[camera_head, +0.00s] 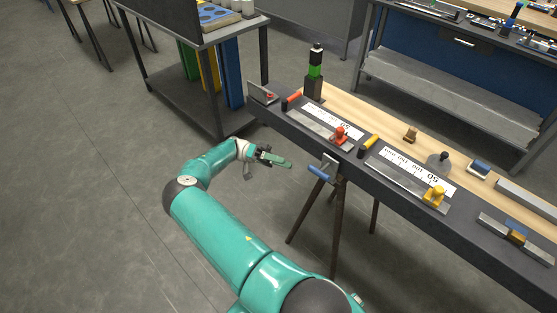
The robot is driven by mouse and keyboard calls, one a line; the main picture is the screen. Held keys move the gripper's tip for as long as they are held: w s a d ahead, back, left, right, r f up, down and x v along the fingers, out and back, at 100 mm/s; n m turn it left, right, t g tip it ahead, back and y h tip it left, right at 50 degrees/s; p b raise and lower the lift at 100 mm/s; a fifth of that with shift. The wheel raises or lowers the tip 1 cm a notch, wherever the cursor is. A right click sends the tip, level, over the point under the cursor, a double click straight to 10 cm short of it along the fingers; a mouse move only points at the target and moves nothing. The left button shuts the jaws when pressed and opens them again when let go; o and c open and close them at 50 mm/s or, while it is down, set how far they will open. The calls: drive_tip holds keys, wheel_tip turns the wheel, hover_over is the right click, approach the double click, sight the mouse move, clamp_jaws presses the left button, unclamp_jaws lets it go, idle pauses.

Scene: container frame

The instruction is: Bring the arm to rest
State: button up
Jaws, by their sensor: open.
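My arm reaches forward and slightly left from the bottom of the head view, bent at the elbow. My gripper (274,160) is at its end, over the grey floor, just left of the workbench edge. Its fingers are apart and I see nothing between them. It looks clear of the bench, but the exact gap cannot be told.
A long workbench (383,113) runs down the right, with red and yellow clamps, plates and a stack light (315,65). Its legs stand near my gripper. A grey shelf cart (203,93) stands behind. The left floor (75,180) is free.

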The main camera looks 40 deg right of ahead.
drive_tip(key=shift+s+r, duration=0.1)
drive_tip(key=s+a+r+n+t+y, duration=0.2)
drive_tip(key=a+r+n+t+y, duration=0.3)
drive_tip(key=a+r+n+t, duration=0.85)
drive_tip(key=s+a+r+n+t, duration=0.4)
drive_tip(key=s+a+r+t, duration=0.1)
drive_tip(key=a, duration=0.4)
drive_tip(key=s+a+r+n+t, duration=0.4)
drive_tip(key=a+r+t, duration=0.3)
drive_tip(key=a+r, duration=0.2)
drive_tip(key=shift+s+r, duration=0.8)
drive_tip(key=shift+s, duration=0.1)
drive_tip(key=shift+d, duration=0.15)
drive_tip(key=shift+c, duration=0.5)
